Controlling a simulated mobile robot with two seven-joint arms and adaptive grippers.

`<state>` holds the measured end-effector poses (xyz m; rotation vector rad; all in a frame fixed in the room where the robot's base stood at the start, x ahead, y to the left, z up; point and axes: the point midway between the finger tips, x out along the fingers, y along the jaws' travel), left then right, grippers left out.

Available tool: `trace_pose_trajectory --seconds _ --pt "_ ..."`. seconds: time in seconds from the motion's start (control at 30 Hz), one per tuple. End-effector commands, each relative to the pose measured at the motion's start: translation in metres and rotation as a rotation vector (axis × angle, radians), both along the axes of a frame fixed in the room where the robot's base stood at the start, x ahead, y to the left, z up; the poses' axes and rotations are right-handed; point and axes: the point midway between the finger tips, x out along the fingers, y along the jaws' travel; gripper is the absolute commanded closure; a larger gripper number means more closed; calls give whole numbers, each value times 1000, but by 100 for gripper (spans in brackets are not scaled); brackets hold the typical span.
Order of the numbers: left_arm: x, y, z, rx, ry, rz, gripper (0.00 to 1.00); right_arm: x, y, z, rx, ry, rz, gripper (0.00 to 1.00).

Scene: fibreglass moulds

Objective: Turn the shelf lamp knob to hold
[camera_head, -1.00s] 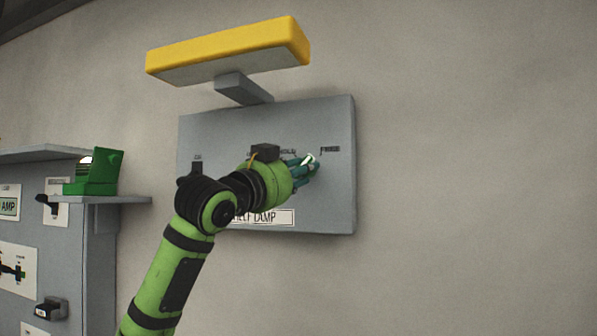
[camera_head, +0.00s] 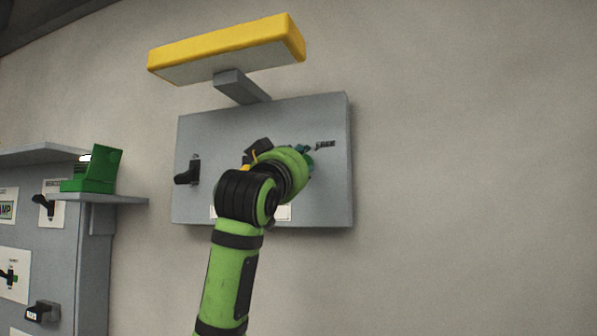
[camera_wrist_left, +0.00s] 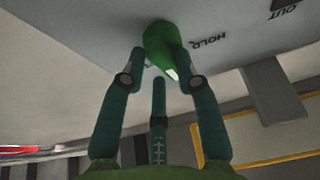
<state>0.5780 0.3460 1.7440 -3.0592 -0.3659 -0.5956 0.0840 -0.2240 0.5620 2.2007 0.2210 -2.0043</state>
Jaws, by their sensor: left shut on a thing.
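The shelf lamp panel (camera_head: 215,135) is a grey box on the wall; its lower label (camera_head: 284,212) is mostly hidden by my arm. My left gripper (camera_head: 307,157) is at the panel's right half and hides the knob in the head view. In the left wrist view, my left gripper's teal fingers (camera_wrist_left: 166,68) are shut on the green knob (camera_wrist_left: 162,42). A white mark shows on the knob's lower right, by the right finger. The HOLD label (camera_wrist_left: 208,42) is just right of the knob, and OUT (camera_wrist_left: 285,10) is farther right. My right gripper is not in view.
A yellow lamp (camera_head: 230,45) juts out above the panel on a grey arm. A black lever (camera_head: 188,172) is at the panel's left. A green box (camera_head: 92,172) stands on a grey shelf at the left. The wall right of the panel is clear.

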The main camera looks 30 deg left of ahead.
Motion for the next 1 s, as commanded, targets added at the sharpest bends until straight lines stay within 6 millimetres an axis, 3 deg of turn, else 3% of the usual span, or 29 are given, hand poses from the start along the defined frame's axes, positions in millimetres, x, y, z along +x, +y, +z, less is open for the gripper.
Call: trace_pose_trajectory --seconds 0.03,0.6,1.0 --pt "-6 0 8 -41 -38 1 100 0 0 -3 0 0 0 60" --pt "-6 1 14 -531 -153 5 100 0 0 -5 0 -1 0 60" --pt "-7 3 14 -707 -195 10 100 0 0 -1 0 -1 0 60"
